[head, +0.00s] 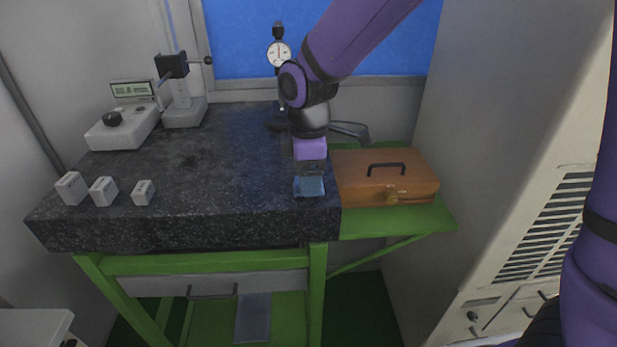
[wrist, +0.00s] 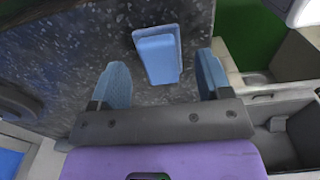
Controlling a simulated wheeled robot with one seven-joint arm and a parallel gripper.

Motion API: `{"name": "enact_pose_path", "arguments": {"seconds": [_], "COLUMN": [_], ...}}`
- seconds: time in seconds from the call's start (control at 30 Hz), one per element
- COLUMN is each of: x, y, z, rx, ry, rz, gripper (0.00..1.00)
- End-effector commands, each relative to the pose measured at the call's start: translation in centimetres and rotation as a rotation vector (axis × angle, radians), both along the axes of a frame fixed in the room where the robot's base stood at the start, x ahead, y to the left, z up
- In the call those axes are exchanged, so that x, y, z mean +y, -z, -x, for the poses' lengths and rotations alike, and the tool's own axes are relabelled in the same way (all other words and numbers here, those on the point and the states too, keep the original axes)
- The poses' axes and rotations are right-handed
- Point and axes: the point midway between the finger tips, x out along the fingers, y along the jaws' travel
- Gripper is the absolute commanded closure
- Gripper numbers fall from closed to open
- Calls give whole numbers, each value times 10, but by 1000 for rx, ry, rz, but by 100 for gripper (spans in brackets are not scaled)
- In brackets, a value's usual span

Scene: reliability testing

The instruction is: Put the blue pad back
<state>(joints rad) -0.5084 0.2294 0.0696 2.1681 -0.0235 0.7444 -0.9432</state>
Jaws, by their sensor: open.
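The blue pad (head: 309,187) lies on the dark granite slab (head: 200,180), near its front right corner. In the wrist view the pad (wrist: 158,55) is a flat light-blue block on the speckled stone. My gripper (head: 310,170) is right above the pad, pointing down. In the wrist view my gripper (wrist: 162,65) is open, with one blue-tipped finger on each side of the pad and a visible gap on both sides. Nothing is held. In the head view the gripper partly hides the pad's far side.
A wooden case (head: 385,177) with a black handle stands right of the slab on the green stand (head: 430,222). A dial gauge (head: 279,55) stands behind my arm. Small white blocks (head: 104,190) sit at the slab's left. The slab's middle is clear.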

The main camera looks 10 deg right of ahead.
Motion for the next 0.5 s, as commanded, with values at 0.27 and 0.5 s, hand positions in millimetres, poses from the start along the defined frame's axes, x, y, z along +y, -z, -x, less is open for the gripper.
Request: {"name": "enact_pose_path", "arguments": {"seconds": [0.27, 0.5], "x": [0, 0], "y": [-55, -94], "z": [0, 0], "rx": [-4, -3], "ry": [0, 1], "rz": [-3, -2], "gripper": [29, 29]}}
